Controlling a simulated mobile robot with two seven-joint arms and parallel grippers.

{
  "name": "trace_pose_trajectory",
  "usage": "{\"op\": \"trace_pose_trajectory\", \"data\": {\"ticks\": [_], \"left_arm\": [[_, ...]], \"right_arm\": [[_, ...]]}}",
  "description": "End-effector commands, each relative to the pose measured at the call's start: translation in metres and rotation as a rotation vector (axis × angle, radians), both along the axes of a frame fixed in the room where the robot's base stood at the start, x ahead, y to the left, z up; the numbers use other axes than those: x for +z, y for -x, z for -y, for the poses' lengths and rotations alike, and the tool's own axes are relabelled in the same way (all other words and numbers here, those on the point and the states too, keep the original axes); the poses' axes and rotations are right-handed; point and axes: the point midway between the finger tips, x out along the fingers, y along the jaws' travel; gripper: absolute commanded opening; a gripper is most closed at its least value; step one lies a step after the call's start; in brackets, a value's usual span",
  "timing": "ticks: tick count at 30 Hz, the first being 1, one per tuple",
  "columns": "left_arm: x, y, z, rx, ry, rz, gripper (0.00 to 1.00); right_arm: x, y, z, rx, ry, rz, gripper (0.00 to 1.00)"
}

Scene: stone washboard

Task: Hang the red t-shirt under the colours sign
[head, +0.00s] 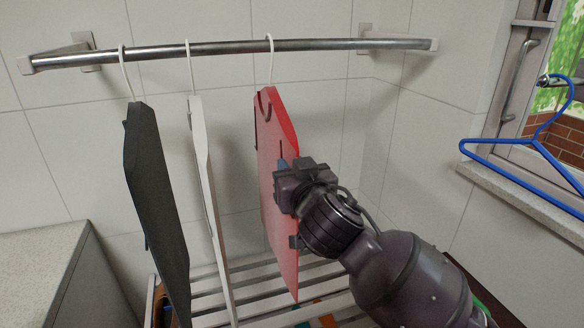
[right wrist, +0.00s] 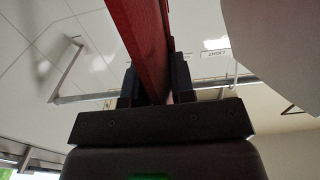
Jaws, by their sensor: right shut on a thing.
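The red t-shirt (head: 273,190) is flat and board-like on a white hanger, whose hook (head: 270,50) is at the metal rail (head: 220,47). It is the rightmost of three garments. My right gripper (head: 290,200) is shut on its right edge. In the right wrist view, the red t-shirt (right wrist: 144,40) passes between the two dark fingers (right wrist: 154,85). A small sign (right wrist: 215,54) shows upside down there and seems to read "LIGHT". I cannot make out a colours sign in either view. My left gripper is not in view.
A white garment (head: 208,190) and a black garment (head: 155,195) hang left of the red one. A slatted rack (head: 250,290) is below. A blue hanger (head: 520,155) hangs by the window at right. A counter (head: 35,265) stands at left. The rail's right part is bare.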

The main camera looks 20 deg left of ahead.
Motion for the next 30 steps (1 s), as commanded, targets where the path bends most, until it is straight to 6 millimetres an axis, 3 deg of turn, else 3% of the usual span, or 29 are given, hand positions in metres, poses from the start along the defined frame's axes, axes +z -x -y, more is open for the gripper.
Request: {"op": "trace_pose_trajectory", "data": {"ticks": [4,5,11,23,30], "left_arm": [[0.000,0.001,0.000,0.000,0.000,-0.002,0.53],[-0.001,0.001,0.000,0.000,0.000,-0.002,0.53],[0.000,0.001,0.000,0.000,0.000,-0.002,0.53],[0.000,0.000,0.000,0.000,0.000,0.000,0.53],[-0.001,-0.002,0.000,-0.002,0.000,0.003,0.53]], "right_arm": [[0.001,0.000,0.000,0.001,-0.001,0.002,0.00],[0.001,0.000,0.000,0.001,-0.001,0.002,0.25],[0.001,0.000,0.000,0.001,-0.001,0.001,0.53],[-0.001,0.006,0.004,0.001,-0.002,-0.003,0.53],[-0.001,0.036,0.024,0.001,-0.004,-0.004,0.53]]}}
